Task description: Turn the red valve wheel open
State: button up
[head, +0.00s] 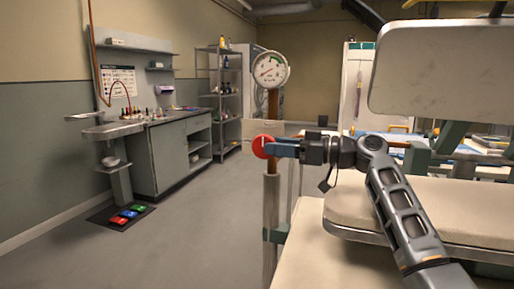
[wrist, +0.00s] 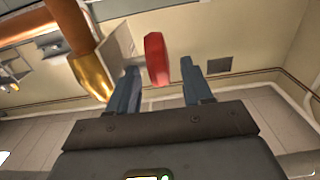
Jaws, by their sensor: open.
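The red valve wheel (head: 263,146) is mounted on an upright pipe below a round gauge in the head view. In the wrist view the red wheel (wrist: 156,58) shows nearly edge-on, beside a brass valve body (wrist: 92,77). My gripper (head: 274,148) reaches in from the right, with its blue fingers at the wheel. In the wrist view my gripper (wrist: 159,68) is open, one finger on each side of the wheel, with a gap visible on both sides. Whether a finger touches the wheel is unclear.
The pressure gauge (head: 269,70) stands above the wheel. A padded table (head: 450,205) lies under my arm, with a large grey panel (head: 440,72) above it. A sink counter (head: 165,150) stands at left, a shelf rack (head: 222,100) behind. Floor at left is mostly clear.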

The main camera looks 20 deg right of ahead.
aim_at(253, 144)
jog(key=x, duration=0.5)
jog(key=shift+w+a, duration=0.3)
grip_shut()
